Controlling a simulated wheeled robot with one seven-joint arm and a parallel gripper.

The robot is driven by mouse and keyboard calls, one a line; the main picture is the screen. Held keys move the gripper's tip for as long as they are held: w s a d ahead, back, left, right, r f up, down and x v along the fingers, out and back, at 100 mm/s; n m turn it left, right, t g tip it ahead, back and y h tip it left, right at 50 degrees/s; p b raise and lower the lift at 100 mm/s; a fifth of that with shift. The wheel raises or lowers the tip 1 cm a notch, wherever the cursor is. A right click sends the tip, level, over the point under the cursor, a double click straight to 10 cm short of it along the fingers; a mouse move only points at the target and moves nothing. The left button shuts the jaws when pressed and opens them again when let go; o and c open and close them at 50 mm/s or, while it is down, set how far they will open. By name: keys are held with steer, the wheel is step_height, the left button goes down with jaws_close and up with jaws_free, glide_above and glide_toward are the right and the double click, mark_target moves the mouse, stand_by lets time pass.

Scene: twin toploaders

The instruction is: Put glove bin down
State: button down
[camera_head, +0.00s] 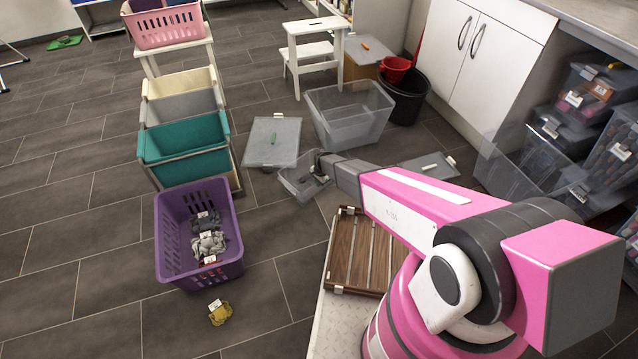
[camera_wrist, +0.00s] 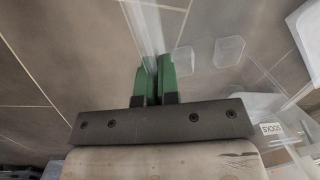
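A small clear plastic bin (camera_head: 297,187), which I take to be the glove bin, is low over or on the grey tile floor in the head view. I cannot tell whether it touches the floor. My gripper (camera_head: 322,168) is at its right side. In the wrist view the green fingers (camera_wrist: 155,80) are nearly together, with a thin clear wall (camera_wrist: 148,35) between them. I see no glove label on the bin, and its contents are hard to make out.
A larger clear bin (camera_head: 350,115) stands just behind, and a grey lid (camera_head: 272,142) lies behind left. A purple basket (camera_head: 170,240) with grey tagged items stands left. A wooden slatted rack (camera_head: 352,250) is in front. A SOCKS label (camera_wrist: 271,129) shows on clear plastic. Floor at front left is mostly free.

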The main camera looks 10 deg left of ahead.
steer(key=shift+f, duration=0.1)
steer(key=c, duration=1.4)
jaws_free()
steer(key=shift+o, duration=0.2)
step_height(320, 180, up, 12)
steer(key=s+d, duration=0.1)
steer(key=s+d+r+n, duration=0.2)
steer(key=s+d+r, duration=0.3)
steer(key=d+r, duration=0.5)
steer(key=s+d+r+n, duration=0.2)
steer(key=s+d+r, duration=0.4)
steer(key=d+r, duration=0.5)
steer(key=s+d+r+n+h, duration=0.1)
steer(key=s+d+r+n, duration=0.2)
steer(key=s+d+r, duration=0.3)
steer(key=d+r, duration=0.4)
steer(key=d, duration=0.6)
steer(key=shift+r+g, duration=0.15)
steer(key=shift+g, duration=0.25)
